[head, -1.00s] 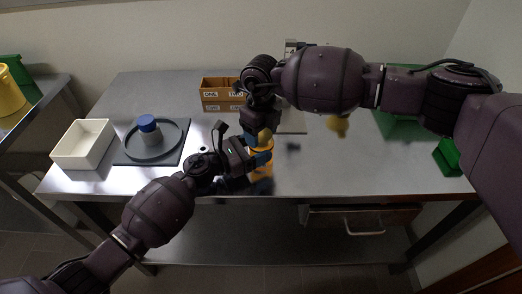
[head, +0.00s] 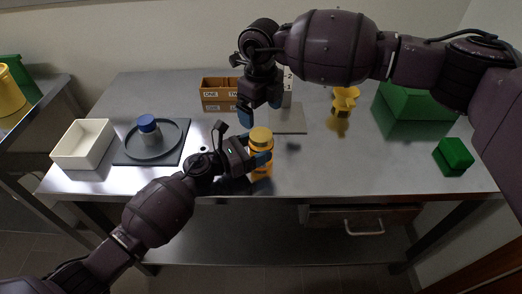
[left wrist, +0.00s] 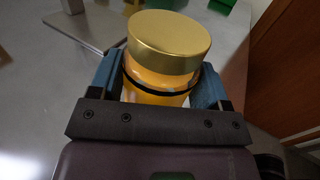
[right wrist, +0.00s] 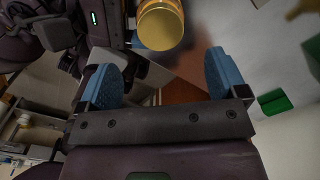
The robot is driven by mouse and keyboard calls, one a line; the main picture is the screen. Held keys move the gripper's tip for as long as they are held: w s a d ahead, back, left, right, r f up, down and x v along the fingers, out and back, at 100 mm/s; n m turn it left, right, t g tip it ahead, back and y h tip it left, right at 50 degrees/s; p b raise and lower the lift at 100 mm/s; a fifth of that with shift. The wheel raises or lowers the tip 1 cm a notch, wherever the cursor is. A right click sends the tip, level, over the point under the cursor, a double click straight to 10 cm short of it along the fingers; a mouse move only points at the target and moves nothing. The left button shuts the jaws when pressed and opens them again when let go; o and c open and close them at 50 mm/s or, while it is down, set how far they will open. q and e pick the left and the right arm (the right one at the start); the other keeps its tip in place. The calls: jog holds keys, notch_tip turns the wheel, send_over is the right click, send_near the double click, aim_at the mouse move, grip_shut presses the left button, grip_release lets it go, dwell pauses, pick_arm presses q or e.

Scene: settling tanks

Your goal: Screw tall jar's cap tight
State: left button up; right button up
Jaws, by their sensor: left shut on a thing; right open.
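The tall jar (head: 262,171) is amber-orange with a gold cap (head: 260,136) on top, and it stands upright near the table's front edge. My left gripper (head: 260,160) is shut on the jar's body below the cap. The left wrist view shows the gold cap (left wrist: 169,40) on the orange jar (left wrist: 158,84) between the blue fingers; I cannot tell how tight it is. My right gripper (head: 260,112) is open and empty, above and behind the jar. In the right wrist view the cap (right wrist: 160,26) is beyond the open fingers, apart from them.
A shorter blue-capped jar (head: 149,130) stands on a round grey tray (head: 178,139) at left, beside a white bin (head: 83,144). A yellow object (head: 345,99) and green boxes (head: 454,157) are at right. The table's front right is clear.

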jog(key=shift+r, duration=2.35)
pick_arm(q)
jog(key=o, duration=1.8)
jog(key=shift+a, duration=0.1)
jog(key=v, duration=1)
jog(key=shift+s+a+b, duration=0.2)
jog(key=shift+a+b, duration=0.1)
pick_arm(e)
jog(key=shift+f, duration=0.6)
